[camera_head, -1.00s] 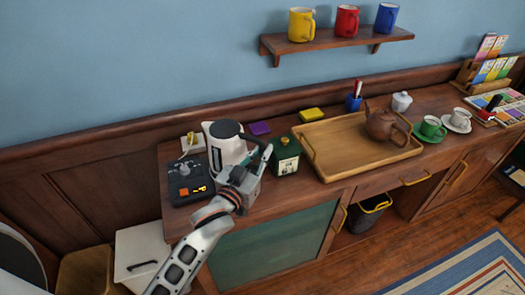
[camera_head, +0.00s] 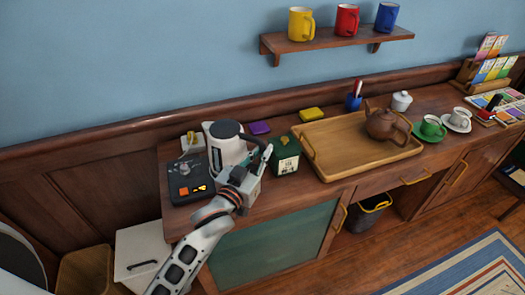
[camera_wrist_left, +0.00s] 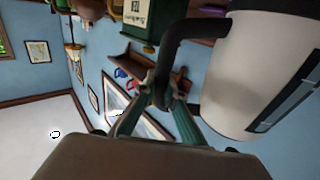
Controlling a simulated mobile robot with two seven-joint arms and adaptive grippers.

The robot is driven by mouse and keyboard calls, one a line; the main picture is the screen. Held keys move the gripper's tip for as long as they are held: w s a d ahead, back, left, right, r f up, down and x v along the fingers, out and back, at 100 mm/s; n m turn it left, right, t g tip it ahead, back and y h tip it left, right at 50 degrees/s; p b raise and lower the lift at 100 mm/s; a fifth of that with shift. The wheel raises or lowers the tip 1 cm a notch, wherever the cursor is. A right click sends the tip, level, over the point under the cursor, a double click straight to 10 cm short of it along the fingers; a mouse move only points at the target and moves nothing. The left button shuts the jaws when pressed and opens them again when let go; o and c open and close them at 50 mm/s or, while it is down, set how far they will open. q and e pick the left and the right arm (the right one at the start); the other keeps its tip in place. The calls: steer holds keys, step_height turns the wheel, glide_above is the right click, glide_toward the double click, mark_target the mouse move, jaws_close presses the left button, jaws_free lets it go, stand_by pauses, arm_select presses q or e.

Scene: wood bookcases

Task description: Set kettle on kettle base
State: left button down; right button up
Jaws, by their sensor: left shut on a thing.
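The white kettle (camera_head: 228,154) with a dark lid and black handle stands upright at the left end of the wooden counter. It also fills the right of the left wrist view (camera_wrist_left: 262,75). My left gripper (camera_head: 260,158) is at the kettle's right side. In the left wrist view its fingers (camera_wrist_left: 161,92) are shut on the black handle (camera_wrist_left: 180,48). A dark unit (camera_head: 183,173) with a knob and orange lights sits left of the kettle and looks like the kettle base. The kettle's underside is hidden by my arm. My right gripper is not in view.
A green tin (camera_head: 285,156) stands close right of the gripper. A wooden tray (camera_head: 335,160) with a brown teapot (camera_head: 384,125) lies farther right. Purple (camera_head: 260,128) and yellow (camera_head: 311,114) blocks lie behind. The counter's front edge is under my arm.

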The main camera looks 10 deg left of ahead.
arm_select(q)
steer(key=shift+f, duration=0.35)
steer(key=c, duration=2.4)
jaws_free()
steer(key=shift+f, duration=0.2)
steer(key=v, duration=1.1)
